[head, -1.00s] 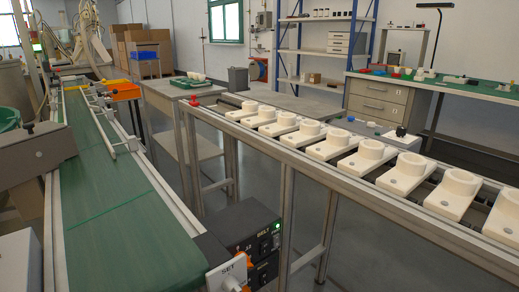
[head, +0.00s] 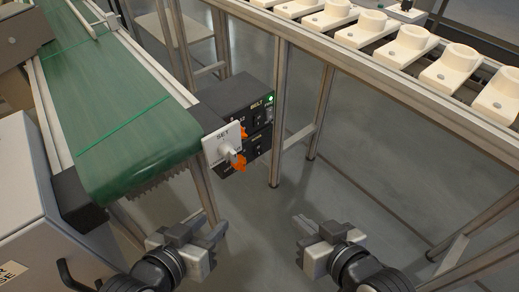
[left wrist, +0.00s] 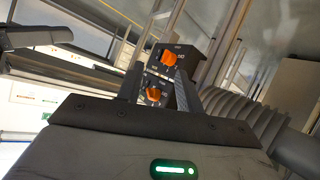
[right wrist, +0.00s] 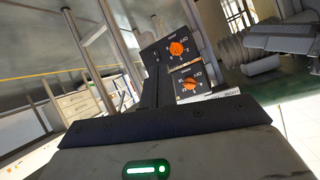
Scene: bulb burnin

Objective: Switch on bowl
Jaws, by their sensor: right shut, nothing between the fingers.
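Two black control boxes are stacked beside the green belt's end in the head view. The upper box (head: 232,97) reads BELT and has a lit green lamp (head: 271,98). The lower box (head: 258,143) has no lit lamp that I can see; its label is too small to read. Orange knobs show in the left wrist view (left wrist: 169,58) and the right wrist view (right wrist: 177,49). A white SET plate (head: 211,150) with a grey handle partly covers the boxes. My left gripper (head: 218,236) is open and empty. My right gripper (head: 302,226) is shut and empty. Both are apart from the boxes.
The green conveyor belt (head: 110,110) lies at the left, with a grey cabinet (head: 30,190) in front of it. A metal-framed rack of cream parts (head: 410,45) runs along the right. Open floor lies between them.

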